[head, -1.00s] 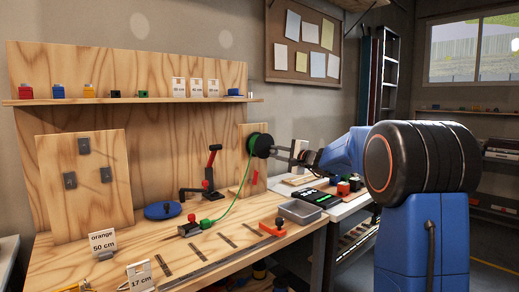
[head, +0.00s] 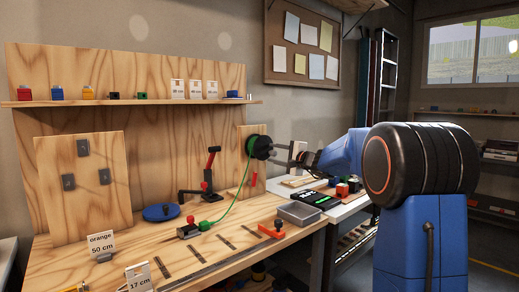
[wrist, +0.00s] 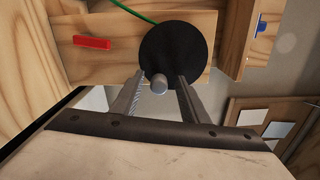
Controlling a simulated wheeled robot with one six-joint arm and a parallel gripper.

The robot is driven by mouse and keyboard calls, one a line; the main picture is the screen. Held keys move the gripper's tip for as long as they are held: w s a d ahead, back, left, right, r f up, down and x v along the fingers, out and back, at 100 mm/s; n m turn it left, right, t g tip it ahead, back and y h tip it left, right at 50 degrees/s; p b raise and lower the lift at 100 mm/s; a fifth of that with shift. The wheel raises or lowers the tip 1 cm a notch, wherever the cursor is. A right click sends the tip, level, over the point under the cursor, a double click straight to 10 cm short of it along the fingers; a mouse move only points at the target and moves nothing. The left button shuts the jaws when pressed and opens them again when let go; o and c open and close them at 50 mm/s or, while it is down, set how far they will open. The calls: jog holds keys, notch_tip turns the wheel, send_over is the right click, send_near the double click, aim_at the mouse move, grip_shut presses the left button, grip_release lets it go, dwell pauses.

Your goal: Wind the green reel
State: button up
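The green reel (head: 258,147) is mounted on a wooden upright at the right end of the bench. A green strand (head: 234,198) hangs from it in a curve to a green piece (head: 206,225) on the bench. In the wrist view the reel shows as a dark round disc (wrist: 180,45) with a grey knob (wrist: 159,85) standing out from it. My gripper (head: 277,152) is beside the reel, facing it. In the wrist view my gripper's fingers (wrist: 160,78) are spread, one on each side of the knob, with gaps showing.
A red tab (wrist: 92,42) is on the upright near the reel. A black crank stand with a red grip (head: 211,165), a blue disc (head: 161,212), a grey tray (head: 299,213) and a red-handled piece (head: 272,230) stand on the bench. Cards reading "orange 50 cm" (head: 101,244) and "17 cm" (head: 139,277) are at the front.

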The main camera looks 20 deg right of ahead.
jog(key=shift+s+d, duration=0.1)
jog(key=shift+v, duration=2.9)
jog(key=o, duration=0.5)
jog(key=shift+o, duration=0.2)
jog(key=shift+s+d, duration=0.1)
